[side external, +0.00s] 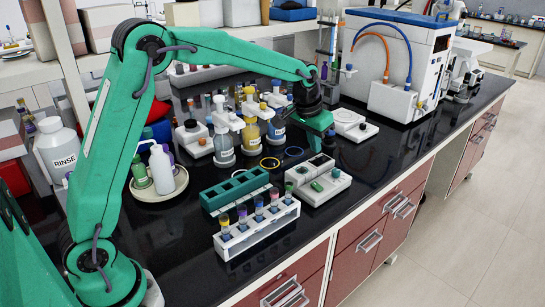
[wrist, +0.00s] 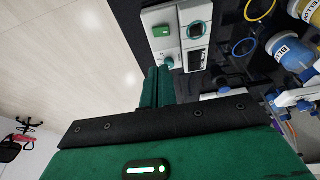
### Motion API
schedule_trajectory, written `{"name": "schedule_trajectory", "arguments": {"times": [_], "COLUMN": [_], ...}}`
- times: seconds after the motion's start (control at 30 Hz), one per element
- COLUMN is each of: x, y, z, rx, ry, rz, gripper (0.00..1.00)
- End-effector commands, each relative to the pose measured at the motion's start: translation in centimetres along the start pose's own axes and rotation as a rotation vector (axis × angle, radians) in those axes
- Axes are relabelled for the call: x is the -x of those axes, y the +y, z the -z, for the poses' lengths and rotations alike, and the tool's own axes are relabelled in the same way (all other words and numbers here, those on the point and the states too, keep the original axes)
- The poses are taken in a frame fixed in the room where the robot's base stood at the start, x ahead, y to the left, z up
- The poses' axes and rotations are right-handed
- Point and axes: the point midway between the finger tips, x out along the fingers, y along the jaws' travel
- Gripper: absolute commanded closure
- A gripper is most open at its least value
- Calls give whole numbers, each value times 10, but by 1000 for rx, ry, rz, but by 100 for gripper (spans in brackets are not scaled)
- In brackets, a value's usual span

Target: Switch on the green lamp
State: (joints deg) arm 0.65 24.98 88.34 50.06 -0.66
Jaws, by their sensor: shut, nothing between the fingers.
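A white switch box (side external: 320,193) stands on the black bench near its front edge. My gripper (side external: 321,146) is above the far end of the box, fingers shut and empty. In the wrist view its fingertips (wrist: 158,70) appear close to the teal knob; contact is unclear.
A white rack (side external: 258,233) of several capped tubes and a green rack (side external: 238,190) stand left of the box. Yellow (side external: 270,163) and blue (side external: 293,151) rings lie behind it, near several bottles. A white balance-like device (side external: 352,125) stands to the right.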

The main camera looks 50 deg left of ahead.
Motion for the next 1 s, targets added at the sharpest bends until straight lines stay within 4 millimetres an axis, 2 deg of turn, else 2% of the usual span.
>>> {"name": "schedule_trajectory", "arguments": {"times": [0.27, 0.7, 1.0], "x": [-32, -98, -125], "y": [-2, -8, -14], "z": [-1, -2, -11], "rx": [0, 0, 1], "ry": [-4, -3, -1], "rz": [1, 4, 7], "gripper": [100, 100, 100]}}
